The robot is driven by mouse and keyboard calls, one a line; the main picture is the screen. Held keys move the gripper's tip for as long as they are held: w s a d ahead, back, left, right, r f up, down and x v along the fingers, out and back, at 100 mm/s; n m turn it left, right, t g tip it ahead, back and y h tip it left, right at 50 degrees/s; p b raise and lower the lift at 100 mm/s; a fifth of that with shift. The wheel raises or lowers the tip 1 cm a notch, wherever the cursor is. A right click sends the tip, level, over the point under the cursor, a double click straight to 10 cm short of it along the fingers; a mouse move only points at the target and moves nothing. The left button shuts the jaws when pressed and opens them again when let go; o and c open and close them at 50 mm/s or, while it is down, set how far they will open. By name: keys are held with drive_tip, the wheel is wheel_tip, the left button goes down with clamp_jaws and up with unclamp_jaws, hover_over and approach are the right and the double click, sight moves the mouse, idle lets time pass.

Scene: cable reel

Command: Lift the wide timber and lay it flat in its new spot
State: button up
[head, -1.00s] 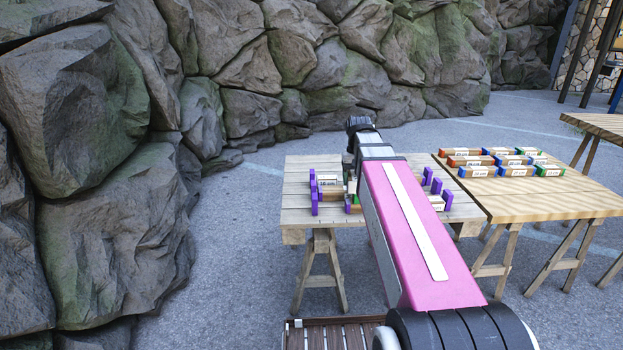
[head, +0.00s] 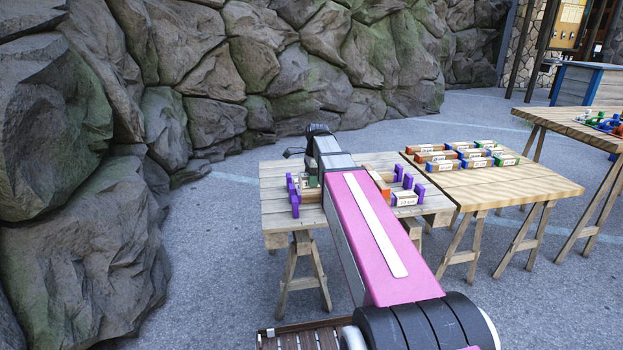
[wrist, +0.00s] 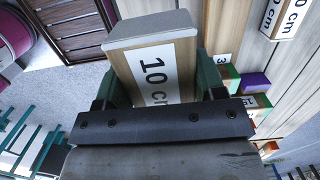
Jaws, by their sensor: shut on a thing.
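A wide pale timber (wrist: 150,50) with a white "10 cm" label is between the dark green fingers of my gripper (wrist: 157,85) in the wrist view. The gripper is shut on it, across its width. In the head view my pink and grey arm reaches over the near slatted table (head: 276,222) and hides much of the gripper and the held timber. I cannot tell there how high the timber is.
Purple uprights (head: 294,198) stand at the table's left, and more purple uprights (head: 408,181) with a labelled block (head: 405,198) at its right. A second table (head: 500,188) carries rows of labelled, coloured-end blocks. A rock wall (head: 240,60) rises behind.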

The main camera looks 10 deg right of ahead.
sight(311, 213)
drive_tip(key=shift+f, duration=6.1)
drive_tip(key=shift+f, duration=0.3)
drive_tip(key=o, duration=1)
